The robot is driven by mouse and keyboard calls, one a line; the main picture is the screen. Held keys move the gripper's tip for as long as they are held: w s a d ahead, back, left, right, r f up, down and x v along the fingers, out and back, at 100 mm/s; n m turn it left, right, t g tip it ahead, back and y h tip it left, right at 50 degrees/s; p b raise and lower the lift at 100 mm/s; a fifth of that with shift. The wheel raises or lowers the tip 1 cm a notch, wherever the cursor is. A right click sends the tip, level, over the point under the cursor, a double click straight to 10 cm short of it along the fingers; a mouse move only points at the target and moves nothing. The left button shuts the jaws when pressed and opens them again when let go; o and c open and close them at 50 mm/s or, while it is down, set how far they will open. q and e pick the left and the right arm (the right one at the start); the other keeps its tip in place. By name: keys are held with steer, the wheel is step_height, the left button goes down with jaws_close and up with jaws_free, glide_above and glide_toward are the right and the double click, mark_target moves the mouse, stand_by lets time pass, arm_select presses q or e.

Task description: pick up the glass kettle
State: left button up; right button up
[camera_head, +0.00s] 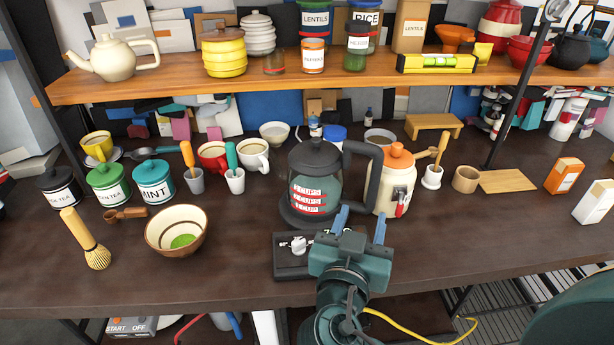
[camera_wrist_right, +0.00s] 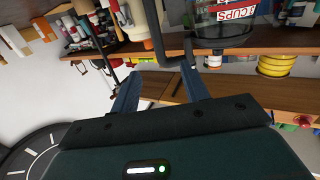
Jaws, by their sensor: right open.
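The glass kettle (camera_head: 318,180) stands upright near the middle of the dark shelf top. It has a black lid, a clear body with red cup marks, and a large black handle (camera_head: 376,165) on its right side. My right gripper (camera_head: 361,224) is open and empty, in front of the kettle and below the handle in the head view. In the right wrist view the kettle (camera_wrist_right: 222,28) is at the top, upside down, beyond the two blue fingers of my right gripper (camera_wrist_right: 160,88). Part of the handle shows near the gap between them. My left gripper is not in view.
A cream jar with an orange lid (camera_head: 395,182) stands close right of the handle. A black base with a white knob (camera_head: 292,262) lies in front of the kettle. A bowl (camera_head: 176,228) and lidded tins are left. The upper shelf (camera_head: 180,82) runs behind and above.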

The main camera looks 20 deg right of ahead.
steer(key=p, duration=0.2)
glide_toward(376, 169)
steer(key=x, duration=0.4)
steer(key=shift+w+d+f, duration=0.1)
steer(key=shift+f, duration=0.3)
steer(key=x, duration=0.1)
steer(key=p+x, duration=0.1)
steer(key=x, duration=0.1)
steer(key=p+x, duration=0.1)
steer(key=x, duration=0.1)
steer(key=shift+r, duration=0.4)
steer(key=shift+w+d+f, duration=0.1)
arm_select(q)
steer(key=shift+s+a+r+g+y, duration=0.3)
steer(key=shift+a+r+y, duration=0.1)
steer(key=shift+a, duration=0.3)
arm_select(e)
steer(key=shift+c, duration=0.5)
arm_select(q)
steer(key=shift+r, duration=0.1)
arm_select(e)
jaws_close()
